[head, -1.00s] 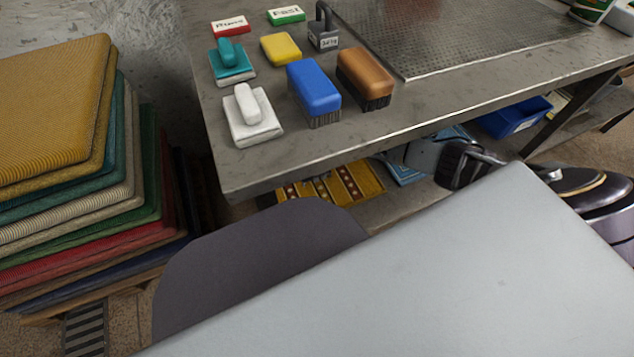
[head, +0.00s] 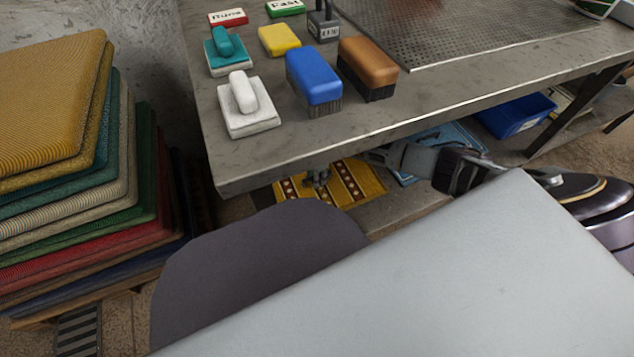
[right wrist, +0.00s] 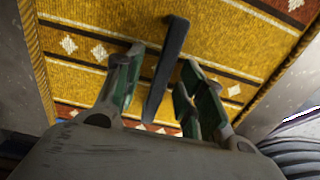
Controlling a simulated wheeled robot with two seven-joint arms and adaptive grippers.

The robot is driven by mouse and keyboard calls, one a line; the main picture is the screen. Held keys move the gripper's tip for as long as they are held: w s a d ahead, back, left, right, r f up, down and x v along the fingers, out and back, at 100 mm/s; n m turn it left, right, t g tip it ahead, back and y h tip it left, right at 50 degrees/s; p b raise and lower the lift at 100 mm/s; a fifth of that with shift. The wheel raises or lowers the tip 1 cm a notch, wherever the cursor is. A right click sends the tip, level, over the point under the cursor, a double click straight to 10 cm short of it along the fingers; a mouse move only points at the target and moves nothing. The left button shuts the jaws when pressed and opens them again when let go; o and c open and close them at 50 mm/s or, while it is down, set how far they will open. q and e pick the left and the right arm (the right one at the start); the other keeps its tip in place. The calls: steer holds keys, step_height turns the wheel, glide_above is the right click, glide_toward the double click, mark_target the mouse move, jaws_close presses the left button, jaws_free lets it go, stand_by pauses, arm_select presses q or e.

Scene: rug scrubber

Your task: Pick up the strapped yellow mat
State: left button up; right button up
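The yellow mat (head: 362,182), patterned with dark bands and pale diamonds, lies on the lower shelf under the workbench, partly hidden by the bench top. It fills much of the right wrist view (right wrist: 85,75). A dark strap (right wrist: 166,65) stands out above its surface there. My left gripper is not in view.
The bench top (head: 290,155) overhangs the shelf and carries several brushes and blocks, including a blue brush (head: 313,78). A blue bin (head: 515,115) stands on the shelf at right. A stack of coloured mats (head: 60,120) stands at left. Pale shelf sides flank the wrist view.

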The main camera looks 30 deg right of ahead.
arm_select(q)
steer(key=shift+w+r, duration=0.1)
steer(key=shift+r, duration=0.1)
arm_select(e)
jaws_close()
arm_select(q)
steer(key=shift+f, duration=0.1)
arm_select(e)
steer(key=shift+r, duration=0.1)
stand_by(0.4)
